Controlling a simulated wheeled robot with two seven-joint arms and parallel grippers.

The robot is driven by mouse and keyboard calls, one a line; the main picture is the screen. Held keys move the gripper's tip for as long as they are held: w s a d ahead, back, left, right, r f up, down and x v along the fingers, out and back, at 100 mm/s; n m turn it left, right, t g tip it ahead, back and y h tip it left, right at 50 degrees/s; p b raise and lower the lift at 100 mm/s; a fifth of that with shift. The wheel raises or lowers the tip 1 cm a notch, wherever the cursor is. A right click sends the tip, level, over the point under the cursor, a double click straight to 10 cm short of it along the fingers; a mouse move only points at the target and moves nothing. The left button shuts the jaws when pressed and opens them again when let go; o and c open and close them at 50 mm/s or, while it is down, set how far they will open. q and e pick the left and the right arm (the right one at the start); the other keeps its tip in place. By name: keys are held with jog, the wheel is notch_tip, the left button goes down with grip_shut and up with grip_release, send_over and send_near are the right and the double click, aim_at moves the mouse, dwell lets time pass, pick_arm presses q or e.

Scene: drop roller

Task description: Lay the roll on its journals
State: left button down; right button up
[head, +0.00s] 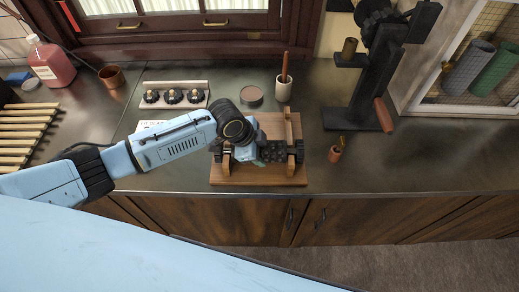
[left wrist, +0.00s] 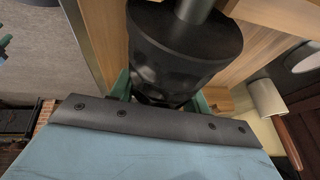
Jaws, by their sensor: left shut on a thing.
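My left gripper (head: 262,160) reaches over the stand and is shut on the roll. In the left wrist view the black roll (left wrist: 180,48) has a grey shaft (left wrist: 195,10), and green fingers show on both sides of it. I cannot tell whether the shaft ends rest in the holders. My right gripper is not in view.
A panel with several black knobs (head: 174,96), a round tin (head: 251,96) and a white cup (head: 284,90) stand behind the stand. Counter at the front right is clear.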

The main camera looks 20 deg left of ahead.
pick_arm(q)
jog(key=c, duration=0.6)
grip_release()
jog(key=shift+r, duration=0.15)
jog(key=shift+c, duration=0.2)
jog(key=shift+o, duration=0.2)
jog(key=shift+s+f, duration=0.1)
jog(key=shift+f, duration=0.15)
jog(key=v, duration=1.3)
jog(key=shift+r+p, duration=0.35)
jog(key=shift+r, duration=0.05)
